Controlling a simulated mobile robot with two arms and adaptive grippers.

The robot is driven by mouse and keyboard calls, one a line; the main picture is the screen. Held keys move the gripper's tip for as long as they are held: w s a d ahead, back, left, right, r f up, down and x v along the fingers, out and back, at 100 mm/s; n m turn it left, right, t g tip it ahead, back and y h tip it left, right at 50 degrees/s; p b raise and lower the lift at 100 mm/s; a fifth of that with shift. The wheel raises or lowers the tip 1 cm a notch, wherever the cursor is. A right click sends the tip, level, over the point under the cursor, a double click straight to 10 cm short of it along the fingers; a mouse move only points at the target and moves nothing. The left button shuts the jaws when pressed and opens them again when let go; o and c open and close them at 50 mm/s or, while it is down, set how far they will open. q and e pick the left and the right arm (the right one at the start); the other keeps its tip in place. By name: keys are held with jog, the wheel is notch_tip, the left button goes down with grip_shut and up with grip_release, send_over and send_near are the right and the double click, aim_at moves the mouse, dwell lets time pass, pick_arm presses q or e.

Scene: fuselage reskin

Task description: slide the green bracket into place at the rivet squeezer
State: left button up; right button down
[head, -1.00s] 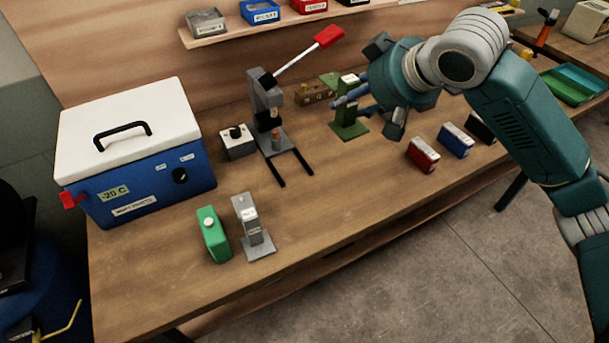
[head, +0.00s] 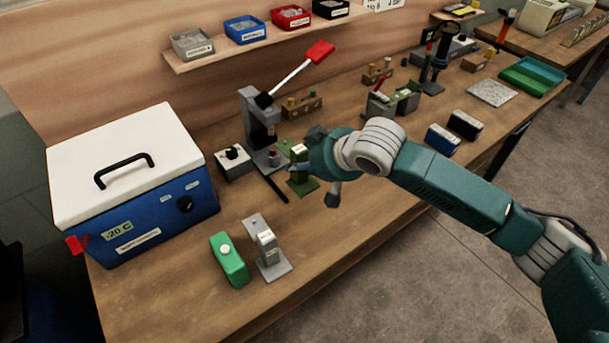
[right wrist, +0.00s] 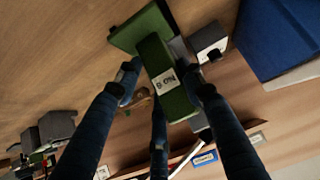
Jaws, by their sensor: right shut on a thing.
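The green bracket (head: 303,187), with a flat base and a white label, is beside the rivet squeezer, close to its right side. The rivet squeezer (head: 262,122) is a grey press with a red-handled lever standing up to the right. My right gripper (head: 304,168) is shut on the bracket. In the right wrist view the fingers (right wrist: 160,88) close around the green bracket (right wrist: 160,52), with a label near its middle. Whether the bracket's base touches the table or the squeezer is unclear. My left gripper is not in view.
A small grey box with a black knob (head: 232,162) stands left of the squeezer. A blue and white cooler (head: 135,185) is at the left. A green canister (head: 228,258) and grey stand (head: 268,250) are in front. A wooden block with pegs (head: 302,107) is behind.

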aim_at(307, 178)
jog(key=shift+d+f, duration=0.1)
jog(key=shift+f, duration=0.55)
notch_tip(307, 178, down, 3)
jog(key=shift+f+p, duration=0.2)
jog(key=shift+p, duration=0.1)
jog(key=shift+f, duration=0.3)
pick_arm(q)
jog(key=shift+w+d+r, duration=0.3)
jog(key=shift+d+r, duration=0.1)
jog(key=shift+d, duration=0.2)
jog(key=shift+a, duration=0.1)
pick_arm(e)
jog(key=shift+f, duration=0.1)
jog(key=c, duration=1.1)
grip_release()
jog(key=shift+f, duration=0.1)
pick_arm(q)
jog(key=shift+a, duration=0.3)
